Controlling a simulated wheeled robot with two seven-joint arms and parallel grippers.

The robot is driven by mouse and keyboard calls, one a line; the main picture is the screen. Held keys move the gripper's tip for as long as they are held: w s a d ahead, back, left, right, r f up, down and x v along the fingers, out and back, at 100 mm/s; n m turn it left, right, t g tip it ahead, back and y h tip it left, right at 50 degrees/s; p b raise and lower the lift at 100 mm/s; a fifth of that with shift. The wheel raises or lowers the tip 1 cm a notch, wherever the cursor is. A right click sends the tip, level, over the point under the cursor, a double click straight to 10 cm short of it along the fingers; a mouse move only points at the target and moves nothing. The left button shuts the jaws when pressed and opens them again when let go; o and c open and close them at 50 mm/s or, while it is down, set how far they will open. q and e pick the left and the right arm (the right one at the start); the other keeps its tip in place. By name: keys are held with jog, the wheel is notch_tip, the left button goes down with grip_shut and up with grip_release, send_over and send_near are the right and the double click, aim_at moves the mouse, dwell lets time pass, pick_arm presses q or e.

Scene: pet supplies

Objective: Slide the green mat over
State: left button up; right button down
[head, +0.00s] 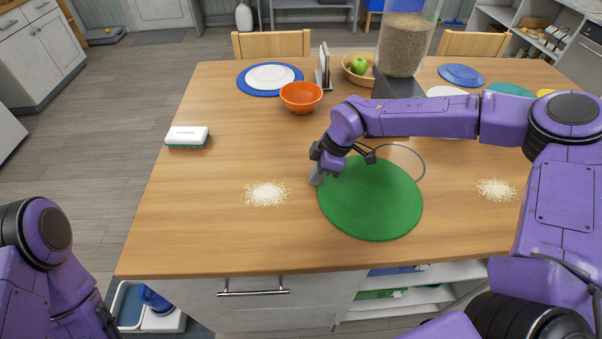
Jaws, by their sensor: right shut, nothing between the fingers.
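The green mat (371,205) is round and lies flat on the wooden table, right of the middle. My right gripper (316,178) points down at the mat's far left edge. It is shut and empty; whether it touches the mat is hard to tell. My right forearm crosses above the mat's far side. A thin grey ring outline (422,165) shows on the table just beyond the mat. My left arm is at the lower left, and its gripper is out of view.
Pale crumb piles lie left (266,194) and right (496,190) of the mat. A white sponge-like block (187,137) sits at the left edge. An orange bowl (301,97), blue-rimmed plate (270,79) and grain dispenser (403,45) stand behind. The table's front left is clear.

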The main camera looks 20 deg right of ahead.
jog(key=shift+s+d, duration=0.15)
jog(key=shift+d, duration=0.2)
jog(key=shift+a, duration=0.1)
